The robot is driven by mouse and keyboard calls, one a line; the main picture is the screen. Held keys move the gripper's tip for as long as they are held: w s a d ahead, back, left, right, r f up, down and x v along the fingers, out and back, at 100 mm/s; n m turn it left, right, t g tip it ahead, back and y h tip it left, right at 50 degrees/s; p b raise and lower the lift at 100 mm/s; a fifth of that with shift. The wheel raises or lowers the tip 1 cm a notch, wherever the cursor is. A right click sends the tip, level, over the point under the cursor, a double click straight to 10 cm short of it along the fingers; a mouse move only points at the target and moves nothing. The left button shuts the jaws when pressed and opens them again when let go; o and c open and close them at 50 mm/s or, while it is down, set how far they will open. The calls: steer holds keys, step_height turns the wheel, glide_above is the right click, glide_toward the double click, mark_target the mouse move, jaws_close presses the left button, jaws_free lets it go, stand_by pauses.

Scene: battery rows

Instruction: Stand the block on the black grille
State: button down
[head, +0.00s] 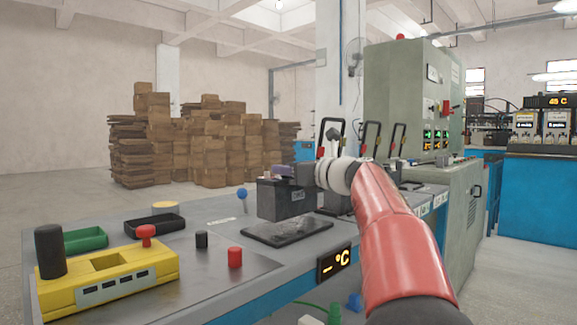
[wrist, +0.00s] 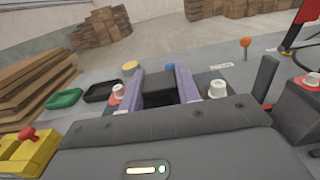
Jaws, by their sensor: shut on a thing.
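The block is a dark grey battery (head: 284,201) with a raised grip on top, and it looks upright. The black grille (head: 290,233) lies flat on the grey bench under the block. The block's underside is hidden, and I cannot tell whether it touches the grille.
A yellow device (head: 108,278) with a red knob, a green tray (head: 85,240) and a black tray (head: 154,226) are at the left. A black cylinder (head: 202,240) and a red cylinder (head: 235,257) stand left of the grille. Levered clamps (head: 369,140) are behind my arm.

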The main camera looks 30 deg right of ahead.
step_height(320, 180, down, 2)
steer(key=shift+f+b, duration=0.25)
steer(key=shift+b, duration=0.3)
steer(key=c, duration=1)
jaws_free()
steer(key=shift+f, duration=0.2)
steer(key=v, duration=1.2)
steer(key=shift+r, duration=0.1)
